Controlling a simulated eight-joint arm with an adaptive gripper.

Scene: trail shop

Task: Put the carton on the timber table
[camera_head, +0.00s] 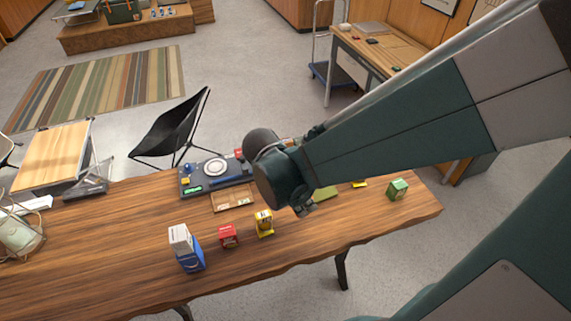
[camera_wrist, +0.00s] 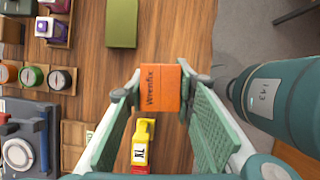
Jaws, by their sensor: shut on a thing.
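An orange carton (camera_wrist: 160,88) with dark lettering is in the wrist view, between the two fingertips. My gripper (camera_wrist: 160,90) is shut on it. In the head view my gripper (camera_head: 306,208) is over the right half of the long brown wooden table (camera_head: 110,240), and the orange carton cannot be made out there. The table's wood also shows in the wrist view (camera_wrist: 95,100). A smaller folding table with a light timber top (camera_head: 52,155) stands at the far left of the head view.
On the long table are a white-and-blue box stack (camera_head: 190,255), a red box (camera_head: 228,236), a yellow box (camera_head: 264,224), a green box (camera_head: 397,190), a flat green pad (camera_wrist: 122,22) and a wooden tray (camera_head: 245,200). A black chair (camera_head: 172,130) stands behind.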

